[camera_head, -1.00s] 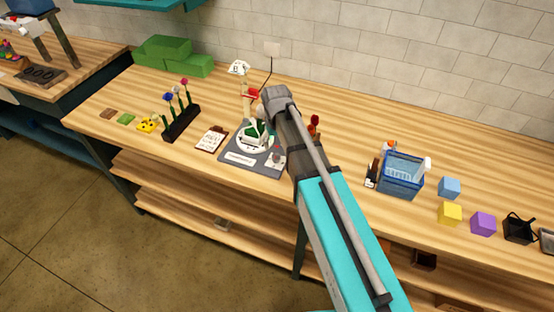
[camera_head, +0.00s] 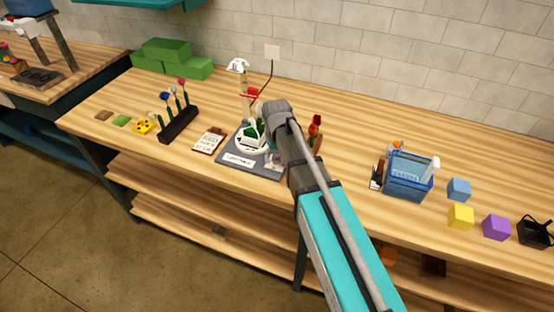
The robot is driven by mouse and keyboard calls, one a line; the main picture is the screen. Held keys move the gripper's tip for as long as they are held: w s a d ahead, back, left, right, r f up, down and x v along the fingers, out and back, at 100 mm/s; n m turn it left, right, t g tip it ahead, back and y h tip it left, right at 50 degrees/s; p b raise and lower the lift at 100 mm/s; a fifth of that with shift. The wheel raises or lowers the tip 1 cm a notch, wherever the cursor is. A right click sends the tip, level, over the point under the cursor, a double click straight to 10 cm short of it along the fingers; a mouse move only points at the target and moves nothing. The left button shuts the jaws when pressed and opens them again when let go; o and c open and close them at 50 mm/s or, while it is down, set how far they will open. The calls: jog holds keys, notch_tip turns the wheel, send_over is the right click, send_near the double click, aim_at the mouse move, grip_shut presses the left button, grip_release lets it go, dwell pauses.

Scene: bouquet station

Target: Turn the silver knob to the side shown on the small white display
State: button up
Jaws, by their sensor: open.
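A dark grey station base (camera_head: 228,155) stands on the wooden bench. It carries a white round holder with green stems (camera_head: 249,136). A small white plate with dark lettering (camera_head: 239,161) is on its front; the lettering is too small to read. My arm reaches in from the lower right, and my gripper (camera_head: 269,156) points down over the right front part of the base. It is open and largely hidden by my own wrist. The silver knob cannot be made out clearly behind it, and I cannot tell whether the fingers touch it.
A white card (camera_head: 209,141) and a dark flower rack (camera_head: 179,125) stand left of the base. Red flowers (camera_head: 316,127) are close right of my wrist. A blue basket (camera_head: 408,177) and coloured cubes (camera_head: 460,216) are farther right.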

dwell(0.3)
grip_shut()
dwell(0.3)
